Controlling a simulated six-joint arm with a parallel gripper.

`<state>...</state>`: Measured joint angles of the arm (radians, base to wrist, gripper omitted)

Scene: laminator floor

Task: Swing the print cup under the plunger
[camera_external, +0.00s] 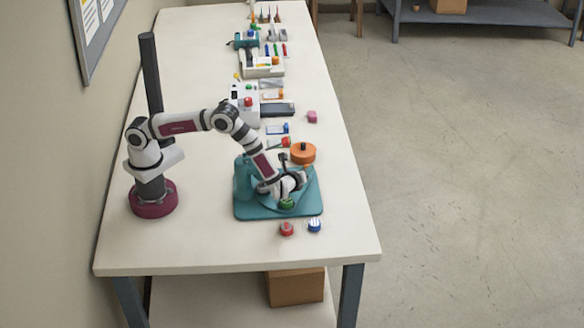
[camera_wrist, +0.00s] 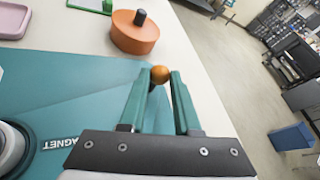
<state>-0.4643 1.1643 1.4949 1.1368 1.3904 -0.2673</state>
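My gripper (camera_wrist: 161,72) has two teal fingers, spread apart. A small orange ball (camera_wrist: 159,74) on a dark stem appears in the gap at their tips; I cannot tell if they touch it. In the external view my gripper (camera_external: 298,184) is low over a teal machine base (camera_external: 246,211), and the ball (camera_external: 306,167) shows near it. The wrist view shows that base (camera_wrist: 70,80) with the word MAGNET and part of a pale round piece (camera_wrist: 10,150) at the left edge. The print cup and plunger cannot be clearly identified; my arm hides part of the machine.
An orange cylinder with a black knob (camera_external: 303,154) stands just behind the base. A red piece (camera_external: 286,229) and a blue piece (camera_external: 314,226) lie in front.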

